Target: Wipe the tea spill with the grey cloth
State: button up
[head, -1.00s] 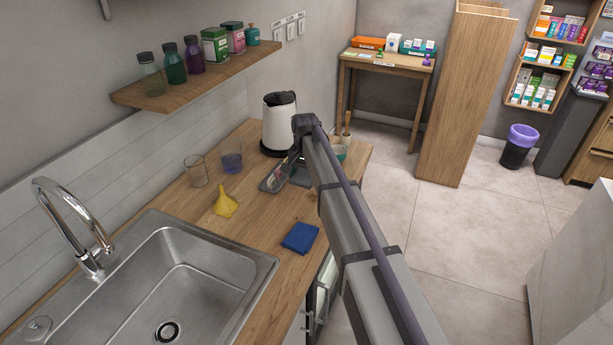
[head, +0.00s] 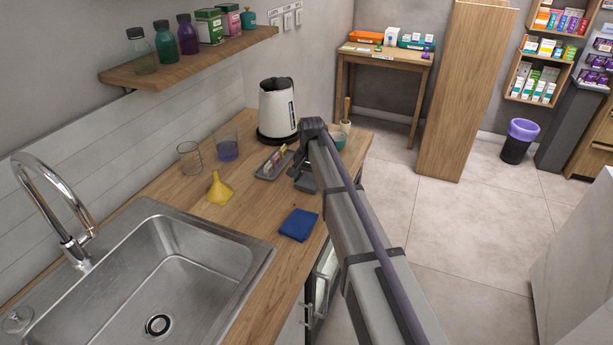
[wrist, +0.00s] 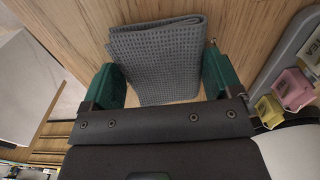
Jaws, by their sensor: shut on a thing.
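The grey cloth (wrist: 155,52), folded with a waffle weave, lies between the green fingers of my gripper (wrist: 161,76) in the wrist view. The gripper is shut on it, over the wooden counter (wrist: 85,15). I cannot tell whether the cloth touches the counter. In the head view my gripper (head: 306,181) is partly hidden behind my arm, just right of a small grey tray, and the grey cloth cannot be made out. No tea spill can be made out in either view; my arm hides part of the counter.
The grey tray (head: 271,166) holds small packets, close beside my gripper. A kettle (head: 277,108) stands behind. The sink (head: 165,262) is at front left.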

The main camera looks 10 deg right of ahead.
aim_at(304, 175)
jog(key=shift+s+d, duration=0.4)
jog(key=shift+d, duration=0.3)
jog(key=shift+s+d, duration=0.45)
jog(key=shift+d, duration=0.25)
jog(key=shift+s+d, duration=0.4)
jog(key=shift+d, duration=0.3)
jog(key=shift+w+a, duration=0.6)
jog(key=shift+a, duration=0.4)
jog(key=shift+w+a, duration=0.65)
jog(key=shift+a, duration=0.3)
jog(key=shift+w+a, duration=0.6)
jog(key=shift+a, duration=0.4)
jog(key=shift+w+a+r, duration=0.15)
jog(key=shift+a+r, duration=0.1)
notch_tip(304, 175, up, 7)
jog(key=p, duration=0.7)
jog(key=shift+d, duration=0.1)
